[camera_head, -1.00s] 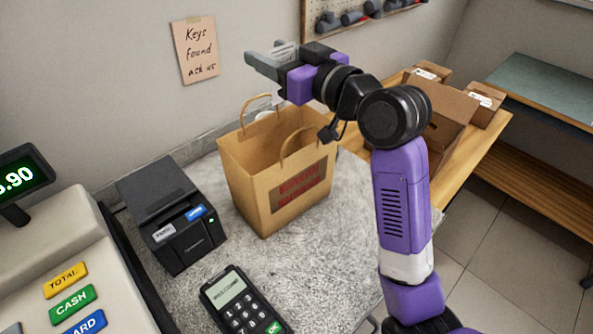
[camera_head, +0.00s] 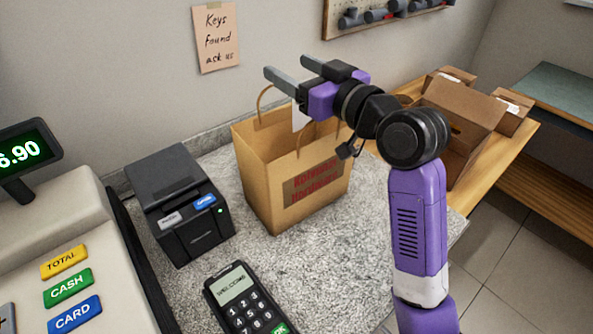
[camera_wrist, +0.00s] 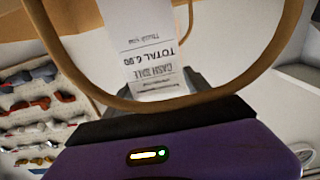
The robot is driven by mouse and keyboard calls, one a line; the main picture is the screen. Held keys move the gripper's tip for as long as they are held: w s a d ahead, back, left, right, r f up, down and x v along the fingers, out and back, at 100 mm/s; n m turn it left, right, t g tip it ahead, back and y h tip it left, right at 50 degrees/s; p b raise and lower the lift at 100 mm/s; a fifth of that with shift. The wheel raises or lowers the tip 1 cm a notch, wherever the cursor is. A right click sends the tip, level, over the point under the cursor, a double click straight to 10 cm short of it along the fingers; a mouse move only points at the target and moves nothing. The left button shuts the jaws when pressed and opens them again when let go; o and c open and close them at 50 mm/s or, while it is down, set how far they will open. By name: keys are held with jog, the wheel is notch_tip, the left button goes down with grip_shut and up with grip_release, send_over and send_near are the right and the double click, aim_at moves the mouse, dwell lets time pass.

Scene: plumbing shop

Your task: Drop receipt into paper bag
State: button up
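The brown paper bag (camera_head: 262,172) stands upright and open on the counter, with looped handles and a dark label with red print. My gripper (camera_head: 287,68) is above the bag's mouth, its two fingers spread with wall showing between them. The white receipt (camera_head: 299,118) shows just below the gripper, over the bag's opening. In the wrist view, the receipt (camera_wrist: 148,45) has printed text including a total of 6.90. A bag handle (camera_wrist: 262,62) curves close across that view. I cannot tell whether the receipt touches the bag. Its lower part is hidden in the head view.
A black receipt printer (camera_head: 178,205) stands left of the bag, with a card terminal (camera_head: 245,300) in front. The cash register (camera_head: 60,235) is at far left. Cardboard boxes (camera_head: 462,118) stand on a wooden table at right.

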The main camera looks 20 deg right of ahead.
jog(key=shift+o, duration=0.4)
jog(key=b+v, duration=0.1)
jog(key=v, duration=0.7)
jog(key=shift+w, duration=0.1)
